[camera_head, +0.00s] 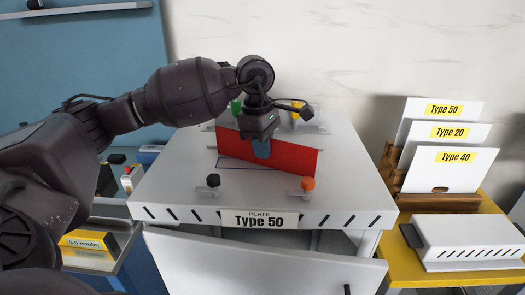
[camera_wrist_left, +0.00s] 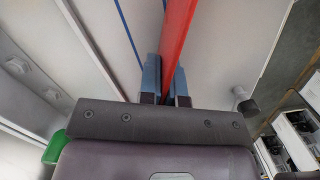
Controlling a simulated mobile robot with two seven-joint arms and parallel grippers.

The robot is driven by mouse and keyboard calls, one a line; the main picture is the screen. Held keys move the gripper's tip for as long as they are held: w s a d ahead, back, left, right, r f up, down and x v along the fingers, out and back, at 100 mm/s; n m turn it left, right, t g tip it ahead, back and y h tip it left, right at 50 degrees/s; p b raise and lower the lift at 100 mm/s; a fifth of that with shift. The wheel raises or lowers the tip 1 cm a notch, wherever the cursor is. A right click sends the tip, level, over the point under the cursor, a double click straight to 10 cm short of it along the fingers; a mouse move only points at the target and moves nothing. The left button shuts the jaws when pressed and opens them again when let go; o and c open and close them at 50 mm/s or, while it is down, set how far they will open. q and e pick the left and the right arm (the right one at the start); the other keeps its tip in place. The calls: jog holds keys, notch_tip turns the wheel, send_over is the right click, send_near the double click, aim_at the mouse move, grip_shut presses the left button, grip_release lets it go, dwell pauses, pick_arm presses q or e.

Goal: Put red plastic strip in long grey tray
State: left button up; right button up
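The red plastic strip (camera_head: 292,158) is a thin flat panel standing on its long edge over the white table (camera_head: 160,195). My left gripper (camera_head: 262,148) comes down on it from above, with blue fingertips against its face. In the left wrist view the red strip (camera_wrist_left: 178,30) runs between the two blue fingertips of the left gripper (camera_wrist_left: 166,82), which are closed on it. I cannot tell whether its lower edge touches the table. I cannot clearly make out which thing is the long grey tray. My right gripper is out of view.
Black (camera_head: 213,181) and orange (camera_head: 308,184) knobs stand at the table's front; green and yellow ones are behind. A "Type 50" label (camera_head: 259,220) is on the front edge. White plates (camera_head: 452,170) stand in a rack at right. Small boxes (camera_head: 90,240) sit low at left.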

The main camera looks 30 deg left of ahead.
pick_arm(q)
jog(key=shift+r, duration=0.15)
grip_shut()
notch_tip(320, 180, up, 20)
jog(key=b, duration=0.1)
jog(key=shift+b, duration=0.3)
